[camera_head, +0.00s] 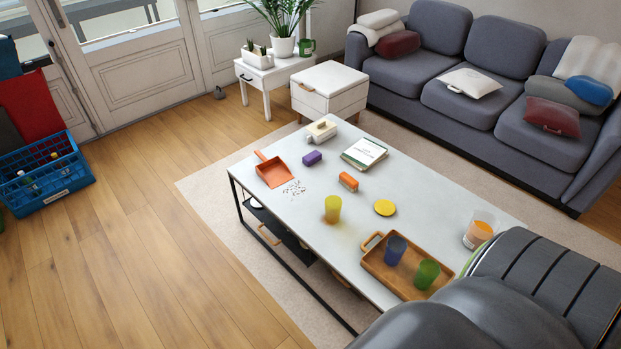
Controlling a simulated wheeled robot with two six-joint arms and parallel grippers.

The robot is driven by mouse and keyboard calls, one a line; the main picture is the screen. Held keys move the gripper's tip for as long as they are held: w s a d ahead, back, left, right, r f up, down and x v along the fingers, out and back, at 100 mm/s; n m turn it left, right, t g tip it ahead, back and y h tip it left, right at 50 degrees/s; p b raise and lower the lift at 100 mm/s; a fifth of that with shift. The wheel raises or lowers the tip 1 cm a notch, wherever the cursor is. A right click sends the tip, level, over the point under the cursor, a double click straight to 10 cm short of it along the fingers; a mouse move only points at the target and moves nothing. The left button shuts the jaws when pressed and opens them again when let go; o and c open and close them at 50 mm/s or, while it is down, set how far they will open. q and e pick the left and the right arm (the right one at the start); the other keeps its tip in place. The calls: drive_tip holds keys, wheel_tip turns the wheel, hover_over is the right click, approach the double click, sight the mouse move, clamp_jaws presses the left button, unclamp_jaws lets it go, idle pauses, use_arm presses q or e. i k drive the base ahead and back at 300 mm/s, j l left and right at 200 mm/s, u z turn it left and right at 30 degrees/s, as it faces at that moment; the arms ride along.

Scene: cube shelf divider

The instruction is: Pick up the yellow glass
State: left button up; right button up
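The yellow glass (332,209) stands upright on the white coffee table (300,222), near its left long edge and about midway along it. A brownish-yellow patch (346,241) shows on the tabletop just in front of the glass. Neither of my grippers is in view. Large dark grey arm parts of mine fill the lower right corner and hide the near right end of the table.
A wooden tray (374,264) holds a blue glass (395,250) and a green glass (427,274).

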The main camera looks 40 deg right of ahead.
sight(332, 204)
drive_tip(key=i, duration=1.7)
drive_tip(key=i+z, duration=0.25)
drive_tip(key=i, duration=0.15)
drive_tip(key=i+j+z, duration=0.25)
drive_tip(key=i, duration=0.15)
drive_tip(key=i+j+z, duration=0.25)
drive_tip(key=i+l+z, duration=0.1)
drive_tip(key=z, duration=1.8)
